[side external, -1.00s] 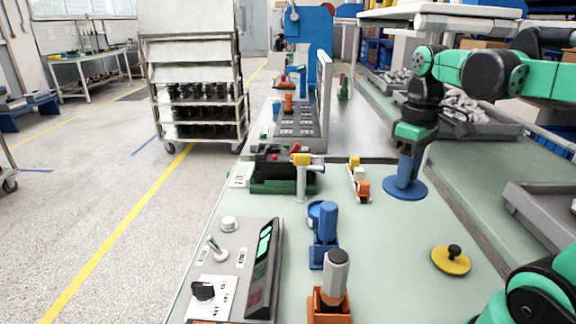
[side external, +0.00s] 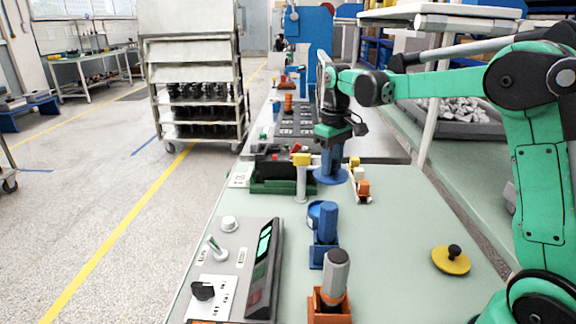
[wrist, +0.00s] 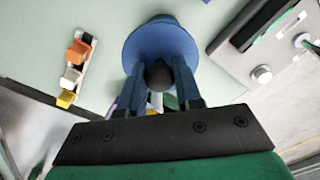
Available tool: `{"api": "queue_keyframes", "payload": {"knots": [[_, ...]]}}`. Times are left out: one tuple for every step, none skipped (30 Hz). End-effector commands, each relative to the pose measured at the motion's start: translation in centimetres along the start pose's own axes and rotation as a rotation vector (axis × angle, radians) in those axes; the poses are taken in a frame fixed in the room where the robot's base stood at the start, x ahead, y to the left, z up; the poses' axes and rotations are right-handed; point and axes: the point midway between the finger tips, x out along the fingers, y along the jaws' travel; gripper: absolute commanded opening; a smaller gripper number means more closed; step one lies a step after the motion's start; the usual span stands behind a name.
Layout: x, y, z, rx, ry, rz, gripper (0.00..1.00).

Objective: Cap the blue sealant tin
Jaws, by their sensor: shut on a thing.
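My gripper (side external: 331,160) is shut on the black knob (wrist: 158,75) of a blue round lid (side external: 333,177). The lid hangs level in the side external view, near the yellow-topped post, and fills the middle of the wrist view (wrist: 150,45). A blue round tin (side external: 313,214) stands on the bench, nearer the side camera than the lid. It is partly hidden behind a blue upright cylinder in a blue holder (side external: 328,230). The lid is apart from the tin. A yellow lid with a black knob (side external: 451,261) lies at the right of the bench.
A grey-orange cylinder in an orange holder (side external: 334,285) stands at the front. A control panel (side external: 235,270) is at left. A yellow-topped post (side external: 301,180) and a green-based block (side external: 280,183) are near the lid. A strip of coloured blocks (side external: 360,184) lies to its right.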

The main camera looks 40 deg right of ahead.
Motion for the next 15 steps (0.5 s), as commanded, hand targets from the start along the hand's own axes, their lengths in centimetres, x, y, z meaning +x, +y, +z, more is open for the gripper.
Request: {"api": "queue_keyframes", "payload": {"knots": [[0.5,-0.1,-0.6,-0.002,0.000,0.000,0.00],[0.8,-0.2,-0.8,-0.002,0.000,0.000,0.00],[1.0,-0.2,-1.0,-0.002,0.000,0.000,0.00],[1.2,-0.3,-1.1,-0.001,0.000,0.000,0.00],[1.3,-0.3,-1.2,-0.001,0.000,0.000,0.00],[1.5,-0.3,-1.3,0.000,0.000,0.000,0.00],[1.6,-0.3,-1.3,0.000,0.000,0.000,0.00],[1.8,-0.3,-1.4,0.000,0.000,0.000,0.00],[2.0,-0.3,-1.4,0.000,0.000,0.000,0.00],[2.2,-0.3,-1.3,0.000,0.000,0.000,0.00],[2.5,-0.3,-1.3,0.000,0.000,0.000,0.00],[2.9,-0.3,-1.3,0.000,0.000,0.000,0.00],[3.2,-0.3,-1.3,0.000,0.000,0.000,0.00],[3.5,-0.3,-1.3,0.000,0.000,0.000,0.00],[3.9,-0.3,-1.3,0.000,0.000,0.000,0.00]]}}
